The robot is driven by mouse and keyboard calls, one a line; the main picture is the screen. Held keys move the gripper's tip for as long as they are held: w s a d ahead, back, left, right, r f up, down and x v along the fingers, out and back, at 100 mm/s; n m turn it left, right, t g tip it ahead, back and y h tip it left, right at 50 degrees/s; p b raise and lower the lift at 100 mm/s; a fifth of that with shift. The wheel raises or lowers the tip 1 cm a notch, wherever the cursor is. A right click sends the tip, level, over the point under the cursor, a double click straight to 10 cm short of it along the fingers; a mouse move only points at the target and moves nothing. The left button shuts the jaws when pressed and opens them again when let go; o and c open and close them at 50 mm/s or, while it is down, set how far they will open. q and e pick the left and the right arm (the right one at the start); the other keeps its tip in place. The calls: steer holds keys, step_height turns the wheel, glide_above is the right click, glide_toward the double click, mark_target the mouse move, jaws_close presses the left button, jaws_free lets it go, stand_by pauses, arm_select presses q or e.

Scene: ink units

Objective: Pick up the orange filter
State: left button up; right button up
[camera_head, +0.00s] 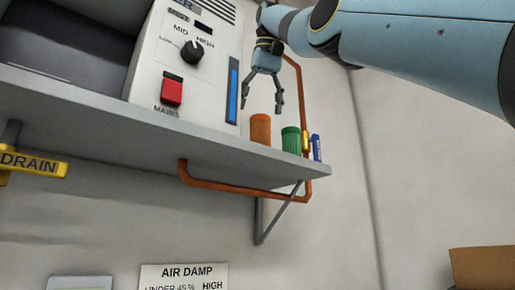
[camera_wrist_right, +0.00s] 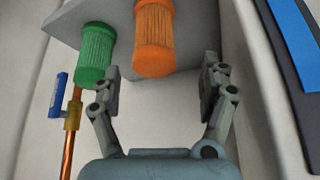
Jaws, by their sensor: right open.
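The orange filter (camera_head: 260,129) is a ribbed cylinder standing on the grey shelf, to the right of the white machine. It also shows in the right wrist view (camera_wrist_right: 154,40), at the top, ahead of and between the fingers. My right gripper (camera_head: 262,106) is open and empty, just above the orange filter in the head view and apart from it. Its two fingers also show in the right wrist view (camera_wrist_right: 160,88). The green filter (camera_head: 291,140) stands to the right of the orange one; in the right wrist view it (camera_wrist_right: 96,55) is near the left fingertip. My left gripper is not in view.
The white machine (camera_head: 205,60) with a red switch (camera_head: 172,90) stands left of the filters on the shelf (camera_head: 150,133). A copper pipe (camera_head: 230,188) with a blue-handled valve (camera_head: 316,148) runs at the shelf's right end. A cardboard box (camera_head: 485,268) is at lower right.

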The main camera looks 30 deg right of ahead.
mark_target(259, 122)
steer(key=x, duration=0.3)
steer(key=shift+d+b, duration=0.1)
steer(key=shift+b, duration=0.25)
steer(key=shift+w+d+f, duration=0.15)
steer(key=shift+w+f, duration=0.2)
steer(key=shift+f, duration=0.05)
steer(key=shift+w+d+f, duration=0.1)
steer(key=shift+f, duration=0.25)
steer(key=b+x, duration=0.1)
steer(key=x, duration=0.2)
steer(key=shift+w+d+f+b, duration=0.1)
steer(key=shift+d+f+b, duration=0.15)
steer(key=shift+f+b, duration=0.05)
steer(key=shift+w+f, duration=0.1)
steer(key=shift+w, duration=0.05)
steer(key=shift+c, duration=1.4)
steer(key=c, duration=1.2)
